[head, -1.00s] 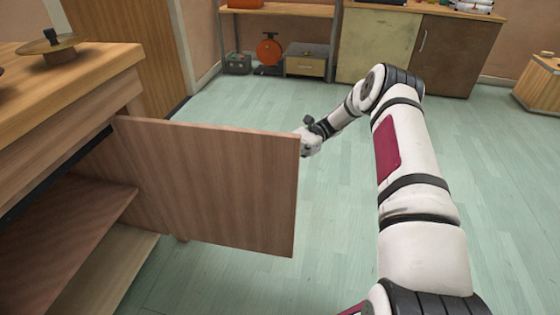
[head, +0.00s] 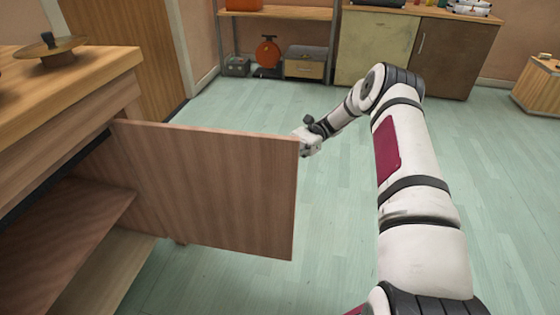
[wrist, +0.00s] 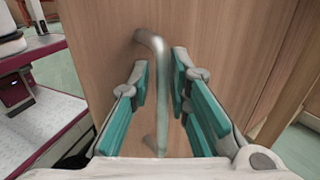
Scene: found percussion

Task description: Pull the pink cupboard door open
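The cupboard door (head: 205,190) is a flat wooden panel, pinkish brown rather than plain pink. In the head view it stands swung well out from the cupboard, with the shelf inside (head: 65,225) showing. In the wrist view the door's face (wrist: 230,50) fills the middle, with a grey metal bar handle (wrist: 172,90) on it. My gripper (wrist: 161,75) has its two teal-padded fingers apart, one on each side of the handle, with a gap visible at the left finger. In the head view my wrist is at the door's free edge, and the fingers are hidden behind the door.
A wooden counter top (head: 100,72) with a brass-coloured cymbal-like disc (head: 50,47) is above the cupboard. Another cabinet (head: 410,55) and a shelf unit (head: 280,13) stand along the back wall. The green floor (head: 340,220) right of the door is clear.

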